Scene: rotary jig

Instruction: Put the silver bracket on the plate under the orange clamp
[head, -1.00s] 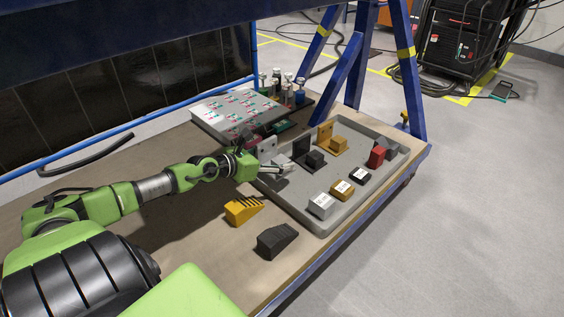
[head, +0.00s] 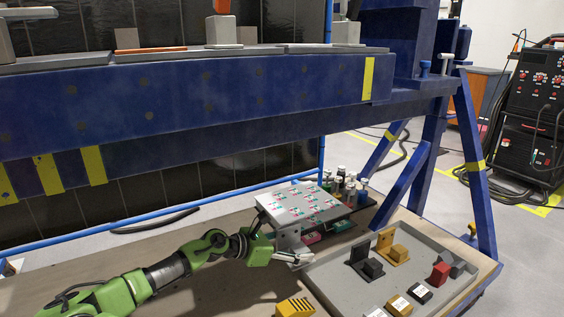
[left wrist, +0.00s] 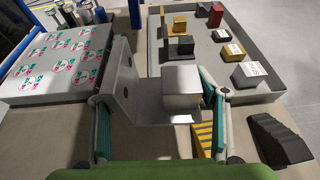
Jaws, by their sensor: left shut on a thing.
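My left gripper (head: 284,252) is shut on the silver bracket (head: 289,239), at the left end of the grey tray in the head view. In the left wrist view the bracket has an upright plate with holes (left wrist: 123,82) and a pale block (left wrist: 182,86) on its base. The gripper fingers (left wrist: 160,112) lie on both sides of it. Orange parts, perhaps clamps, show on the blue beam: an upright one (head: 222,6), cut off by the picture's top, and a flat bar (head: 151,49). Grey plates (head: 245,50) lie along the beam's top. My right gripper is not in view.
The tray (head: 327,283) holds yellow, black and red parts and labelled blocks. A box with a printed top (head: 300,203) and several bottles (head: 345,186) stand behind. A yellow wedge (head: 295,307) and a black wedge (left wrist: 280,140) lie in front. The blue beam (head: 200,100) spans above the table.

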